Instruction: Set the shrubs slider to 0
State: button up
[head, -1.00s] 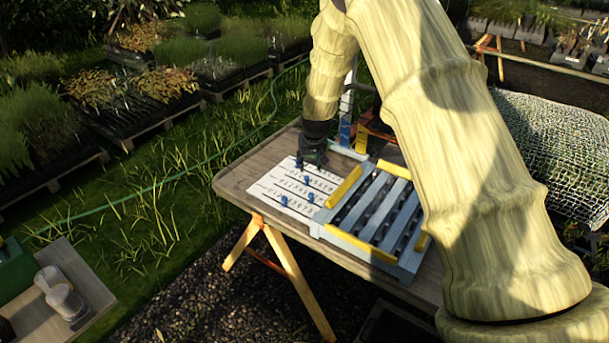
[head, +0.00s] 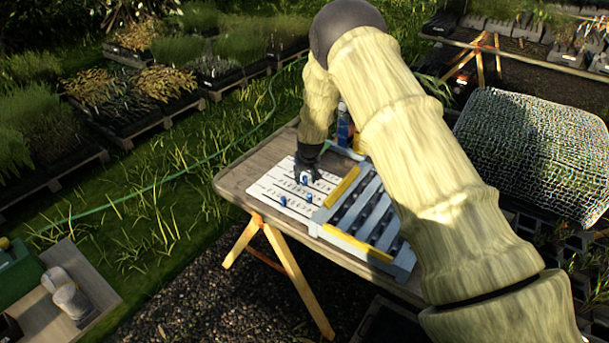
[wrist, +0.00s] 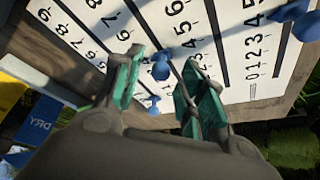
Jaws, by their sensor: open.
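A white slider board (head: 268,187) lies on the wooden table, with rows of numbers and dark slots; it fills the top of the wrist view (wrist: 215,25). Blue knobs stand on it: one (wrist: 161,66) shows between my fingertips in the wrist view, a smaller one (wrist: 154,104) lies lower, and another (wrist: 290,12) is at upper right. In the head view two knobs (head: 283,200) (head: 309,198) show in front of my gripper. My gripper (wrist: 162,62) is open, its green-padded fingers pointing at the board. I cannot tell whether it touches a knob. Row names are unreadable, so the shrubs row is unclear.
A grey rack with yellow edge strips (head: 343,187) stands right beside the board. A blue bottle (head: 344,128) is behind it. The table's left end (head: 235,180) is bare. Plant trays and a mesh-covered heap (head: 530,150) are beyond.

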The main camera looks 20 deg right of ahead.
jog(key=shift+w+f, duration=0.15)
jog(key=shift+f, duration=0.1)
grip_shut()
